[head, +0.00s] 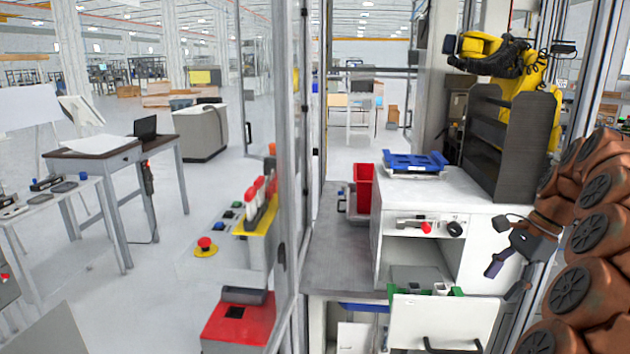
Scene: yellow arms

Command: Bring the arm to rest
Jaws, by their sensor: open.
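My arm is copper-brown with dark round joint caps and looks folded along the right edge of the head view. My gripper (499,245) is dark grey and sticks out to the left of the arm, in front of the right side of the white cabinet. Its fingers look apart, with nothing seen between them. I cannot tell whether it touches the cabinet. Part of the arm is cut off by the picture's edge.
The white cabinet (470,194) carries a blue tray (413,163) and a dark rack (505,140). A red bin (364,187) stands beside it. A yellow robot arm (535,75) is behind. A metal frame post (291,150) stands left of centre.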

